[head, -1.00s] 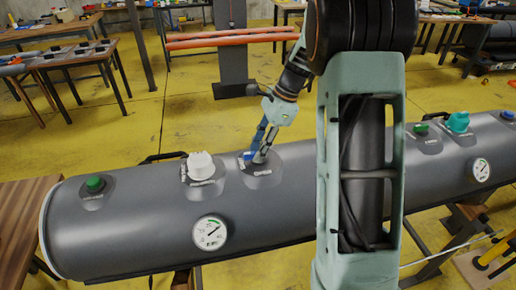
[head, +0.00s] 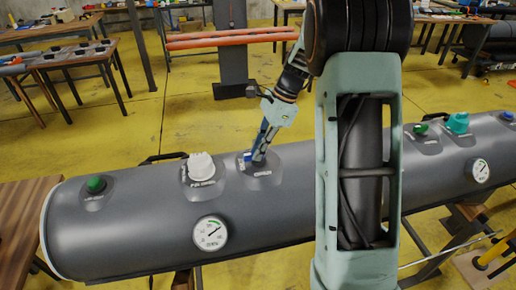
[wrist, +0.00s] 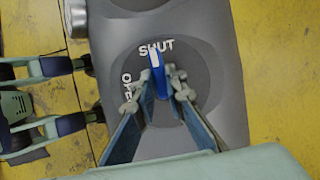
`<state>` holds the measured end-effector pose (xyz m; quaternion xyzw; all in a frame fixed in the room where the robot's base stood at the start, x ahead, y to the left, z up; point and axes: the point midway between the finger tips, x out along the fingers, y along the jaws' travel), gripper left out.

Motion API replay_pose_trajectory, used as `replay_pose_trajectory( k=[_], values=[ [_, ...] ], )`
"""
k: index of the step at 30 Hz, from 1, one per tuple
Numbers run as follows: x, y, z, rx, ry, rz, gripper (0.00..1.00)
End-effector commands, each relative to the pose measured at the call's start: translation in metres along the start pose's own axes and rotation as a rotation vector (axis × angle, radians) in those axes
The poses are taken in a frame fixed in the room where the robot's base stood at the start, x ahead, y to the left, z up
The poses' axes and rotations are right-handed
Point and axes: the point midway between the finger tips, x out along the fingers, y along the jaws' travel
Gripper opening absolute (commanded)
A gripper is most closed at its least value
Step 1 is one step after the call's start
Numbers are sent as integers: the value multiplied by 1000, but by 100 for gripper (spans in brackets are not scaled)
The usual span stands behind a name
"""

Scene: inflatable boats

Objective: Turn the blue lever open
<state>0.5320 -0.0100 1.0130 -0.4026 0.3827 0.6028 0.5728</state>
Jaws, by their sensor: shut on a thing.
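The blue lever (wrist: 166,82) sits on a round dark patch of the grey inflatable tube (head: 140,225). In the wrist view its white-marked tip points at the word SHUT (wrist: 156,47). The word OPEN (wrist: 129,90) is to the left of it, partly hidden by a finger. My gripper (wrist: 160,95) has one finger on each side of the lever and is shut on it. In the head view my gripper (head: 258,153) reaches down to the patch, and the lever (head: 246,155) shows only as a small bit of blue beside the fingers.
A white cap (head: 201,167) and a green knob (head: 96,184) stand to the left on the tube. A pressure gauge (head: 210,233) faces forward below. A teal cap (head: 458,123) and another gauge (head: 481,170) are at the right. A black handle (head: 165,157) lies along the back.

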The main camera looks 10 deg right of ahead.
Motion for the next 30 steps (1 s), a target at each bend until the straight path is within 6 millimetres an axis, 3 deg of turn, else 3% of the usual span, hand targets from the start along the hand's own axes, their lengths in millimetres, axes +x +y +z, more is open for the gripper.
replay_pose_trajectory(
  k=[30],
  values=[
    [-3, 0, 0, -819, 1, 339, 0]
  ],
)
